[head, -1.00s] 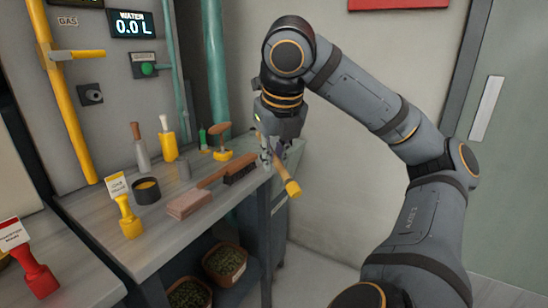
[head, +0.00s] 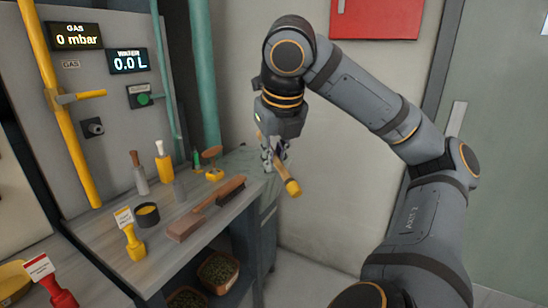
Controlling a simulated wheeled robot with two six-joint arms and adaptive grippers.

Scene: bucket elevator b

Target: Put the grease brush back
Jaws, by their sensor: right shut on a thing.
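My right gripper (head: 275,152) is shut on a thin wooden-handled tool with a yellow end (head: 293,188), which looks like the grease brush. It holds the tool tilted, yellow end low and to the right, in front of the bench's far right end. The gripper fingers hide the tool's middle. A black pot (head: 147,214) with yellow content stands on the grey bench (head: 165,240). My left gripper is not in view.
A wooden brush with dark bristles (head: 230,190) lies on the bench beside a reddish block (head: 185,229). Several upright tools stand behind. A yellow stamp-like piece (head: 134,245) and a red one (head: 62,298) carry labels. Planters (head: 220,270) sit below.

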